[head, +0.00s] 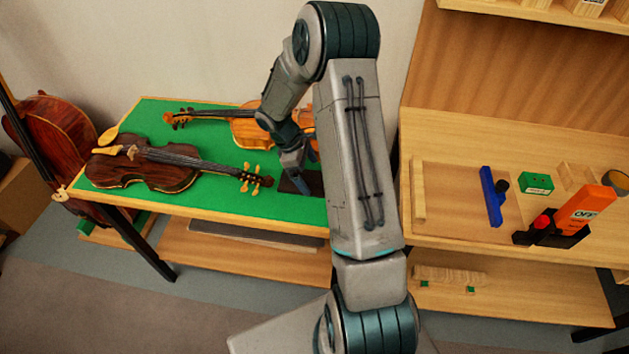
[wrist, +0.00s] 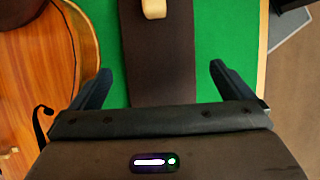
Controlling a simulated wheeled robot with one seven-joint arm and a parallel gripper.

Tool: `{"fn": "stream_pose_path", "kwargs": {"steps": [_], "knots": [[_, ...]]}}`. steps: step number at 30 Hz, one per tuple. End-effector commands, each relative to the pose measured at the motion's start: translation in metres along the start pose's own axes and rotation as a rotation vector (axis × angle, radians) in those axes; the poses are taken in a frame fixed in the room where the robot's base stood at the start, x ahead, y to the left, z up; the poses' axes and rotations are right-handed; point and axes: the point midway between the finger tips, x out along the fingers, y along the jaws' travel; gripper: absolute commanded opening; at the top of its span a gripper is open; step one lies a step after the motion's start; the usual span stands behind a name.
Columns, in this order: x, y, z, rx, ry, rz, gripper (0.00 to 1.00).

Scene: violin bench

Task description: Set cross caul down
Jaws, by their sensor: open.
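My gripper (head: 297,172) is low over the right part of the green-topped bench (head: 225,208). In the wrist view my gripper (wrist: 160,72) is open, its two fingers wide apart with nothing between them touching either one. A dark brown strip (wrist: 157,55) lies on the green top below the fingers; part of it shows in the head view (head: 312,184). A small pale wooden piece (wrist: 153,8) shows on the strip, cut off by the top edge of the wrist view. I cannot tell for sure which piece is the cross caul.
A dark violin (head: 150,172) lies on the bench at left. An orange instrument (head: 245,130) lies behind, close to my gripper; its body (wrist: 40,70) is left in the wrist view.

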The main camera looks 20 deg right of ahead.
Motion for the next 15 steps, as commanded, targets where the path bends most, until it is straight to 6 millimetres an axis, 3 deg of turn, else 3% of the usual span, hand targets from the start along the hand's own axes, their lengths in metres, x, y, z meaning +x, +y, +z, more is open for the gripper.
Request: {"fn": "stream_pose_path", "kwargs": {"steps": [6, 14, 15], "knots": [[0.025, 0.0, 0.0, 0.001, -0.001, -0.001, 1.0], [0.029, 0.0, -0.001, 0.001, 0.0, 0.001, 1.0], [0.029, 0.0, -0.001, 0.001, 0.0, 0.001, 0.94]]}}
